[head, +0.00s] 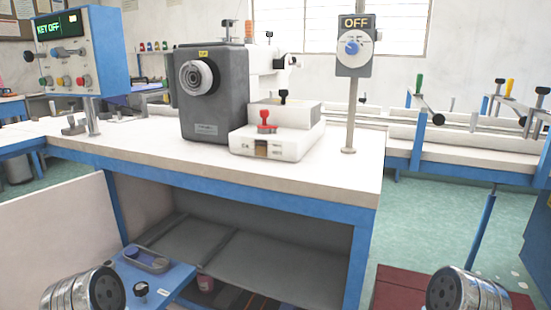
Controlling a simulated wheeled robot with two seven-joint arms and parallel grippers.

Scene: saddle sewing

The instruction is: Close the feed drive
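A dark grey machine head (212,112) with a round silver knob (198,77) stands on the white tabletop. In front of its right side is a white block (275,143) with an upright red lever (265,119) on top and a small brown opening in its front. Behind it is a paler block (284,113) with a black knob (283,95). I cannot tell from any readable label which part is the feed drive. Only rounded metal parts of my two arms show at the bottom corners; neither gripper's fingers are in view.
A blue control box (82,55) reading "KEY OFF" stands at the left. A post-mounted switch box (355,48) reading "OFF" stands at the table's right end. The white tabletop (120,140) is bare at the front left. A blue stand with a tray (147,262) is below.

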